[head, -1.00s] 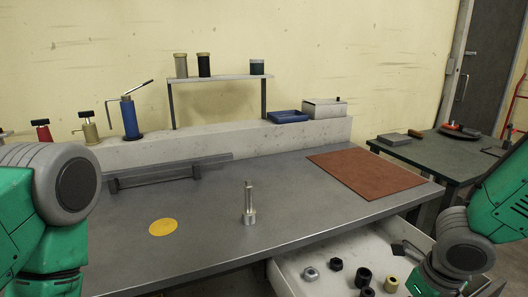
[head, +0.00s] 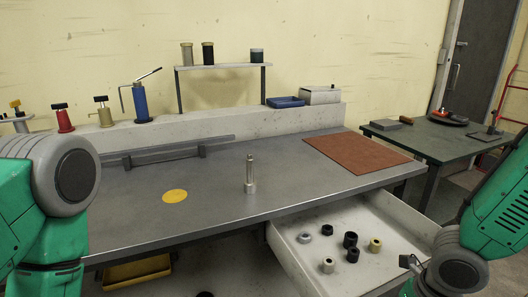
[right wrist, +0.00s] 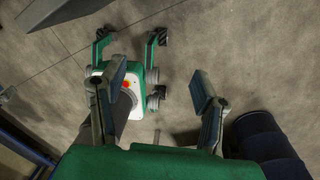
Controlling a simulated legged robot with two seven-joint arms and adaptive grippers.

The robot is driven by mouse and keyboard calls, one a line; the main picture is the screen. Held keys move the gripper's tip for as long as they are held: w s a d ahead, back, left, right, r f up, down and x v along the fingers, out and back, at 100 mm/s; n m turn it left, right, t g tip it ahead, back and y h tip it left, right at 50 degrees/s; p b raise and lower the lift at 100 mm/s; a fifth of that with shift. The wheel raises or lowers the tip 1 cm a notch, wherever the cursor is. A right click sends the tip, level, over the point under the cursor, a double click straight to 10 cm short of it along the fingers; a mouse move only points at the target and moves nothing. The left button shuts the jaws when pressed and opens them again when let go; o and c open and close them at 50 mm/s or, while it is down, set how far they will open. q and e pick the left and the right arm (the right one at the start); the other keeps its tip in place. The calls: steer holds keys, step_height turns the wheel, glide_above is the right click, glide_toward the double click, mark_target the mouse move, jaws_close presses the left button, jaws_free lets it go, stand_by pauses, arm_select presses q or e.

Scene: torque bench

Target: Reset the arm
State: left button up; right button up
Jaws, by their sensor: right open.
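My right gripper (right wrist: 152,85) is open in the right wrist view, its two fingers spread apart with nothing between them.
The grey bench (head: 320,180) holds an upright metal post (head: 250,175), a yellow disc (head: 174,196) and a brown mat (head: 360,153). The white drawer (head: 330,275) stands open with several sockets and nuts. A side table (head: 440,140) is at the right.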

steer(key=s+a+f+m+y, duration=0.1)
steer(key=s+a+f+m, duration=0.2)
steer(key=s+f+m, duration=1.05)
steer(key=s+d+m+h, duration=0.1)
steer(key=s+d+m, duration=0.1)
steer(key=m, duration=0.7)
steer(key=s+d+f+m+h, duration=0.1)
steer(key=d+m, duration=0.2)
steer(key=m, duration=0.7)
steer(key=shift+s+f, duration=0.2)
steer(key=shift+s, duration=0.15)
steer(key=shift+w, duration=0.1)
steer(key=shift+a, duration=0.1)
